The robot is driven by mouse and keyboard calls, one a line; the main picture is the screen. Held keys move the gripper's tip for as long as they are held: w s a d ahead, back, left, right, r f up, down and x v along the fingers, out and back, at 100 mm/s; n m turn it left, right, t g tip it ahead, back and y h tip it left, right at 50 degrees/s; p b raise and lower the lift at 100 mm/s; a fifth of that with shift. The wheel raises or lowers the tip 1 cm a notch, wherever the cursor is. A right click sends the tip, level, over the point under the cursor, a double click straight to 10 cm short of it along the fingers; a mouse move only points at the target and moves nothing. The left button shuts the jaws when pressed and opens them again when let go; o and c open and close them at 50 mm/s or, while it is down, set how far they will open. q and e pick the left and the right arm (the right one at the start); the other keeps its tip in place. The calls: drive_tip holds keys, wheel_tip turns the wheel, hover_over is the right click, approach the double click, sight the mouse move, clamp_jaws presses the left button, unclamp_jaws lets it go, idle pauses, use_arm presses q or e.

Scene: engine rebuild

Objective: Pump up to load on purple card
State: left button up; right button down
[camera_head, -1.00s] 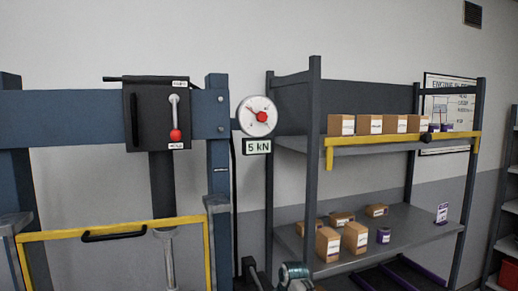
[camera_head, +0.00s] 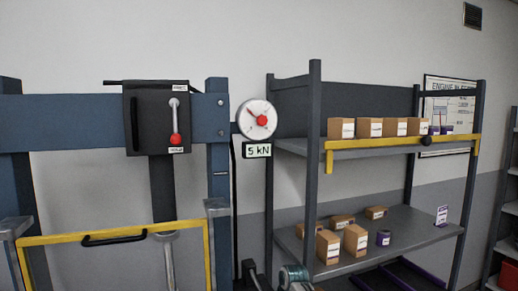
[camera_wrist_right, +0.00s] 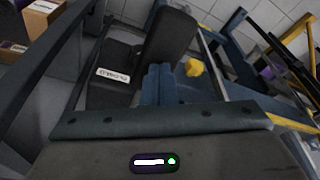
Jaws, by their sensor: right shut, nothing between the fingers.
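The press gauge (camera_head: 256,119) has a red hub, and the display (camera_head: 258,151) below it reads 5 kN. A white card with purple markings (camera_head: 441,215) stands on the right end of the middle shelf; its writing is too small to read. My right gripper's blue fingers (camera_wrist_right: 165,85) are shut and empty in the right wrist view. They are beside a black block with a white label (camera_wrist_right: 113,76) and a thick black bar (camera_wrist_right: 170,38); I cannot tell whether they touch. A dark upright handle (camera_head: 249,268) shows at the head view's bottom edge. My left gripper is out of view.
The blue press frame (camera_head: 217,110) carries a box with a red-knobbed lever (camera_head: 175,139). A yellow guard (camera_head: 110,233) with a black handle is in front. Cardboard boxes (camera_head: 355,240) and a small purple item (camera_head: 383,238) sit on the grey rack. A yellow bar (camera_head: 385,145) edges the upper shelf.

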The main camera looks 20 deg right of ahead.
drive_tip(key=w+a+v, duration=0.2)
drive_tip(key=v, duration=1.2)
drive_tip(key=shift+w+r, duration=0.4)
drive_tip(key=shift+r, duration=0.3)
drive_tip(key=shift+f, duration=0.1)
drive_tip(key=shift+x, duration=0.9)
drive_tip(key=shift+s+d+f, duration=0.15)
drive_tip(key=shift+s+f, duration=0.1)
drive_tip(key=shift+x, duration=0.9)
drive_tip(key=shift+s+d+f, duration=0.15)
drive_tip(key=shift+b+x, duration=0.35)
drive_tip(key=shift+x, duration=0.6)
drive_tip(key=shift+s+d+f, duration=0.1)
drive_tip(key=shift+s+f, duration=0.1)
drive_tip(key=shift+f, duration=0.05)
